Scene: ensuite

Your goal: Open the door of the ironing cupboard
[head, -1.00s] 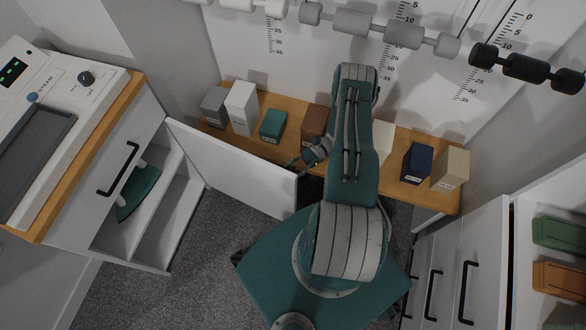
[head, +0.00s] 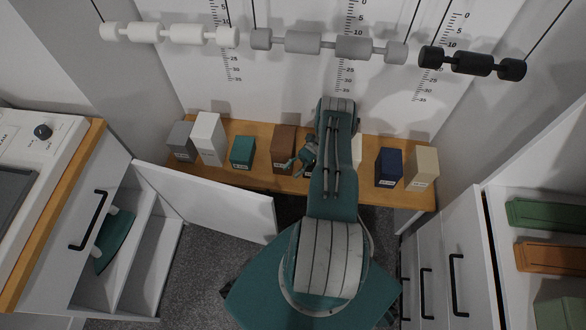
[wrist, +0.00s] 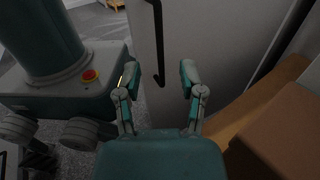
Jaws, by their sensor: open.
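The ironing cupboard (head: 172,262) stands at the left in the head view, with a teal iron (head: 116,238) inside. Its white door (head: 205,198) stands wide open, swung out from the cupboard toward the shelf. In the wrist view, the white door panel (wrist: 205,40) fills the upper middle, with a black bar handle (wrist: 158,45) near its left edge. My gripper (wrist: 160,75) is open; the handle's lower end shows between its fingertips, and contact cannot be told. In the head view my gripper (head: 298,163) is small, beyond the door's free edge.
A wooden shelf (head: 250,178) behind the door carries several boxes, close to my arm. Dumbbell-like weights (head: 325,46) hang above it. Drawers with black handles (head: 455,285) stand at the right. Grey carpet (head: 205,250) shows below the door.

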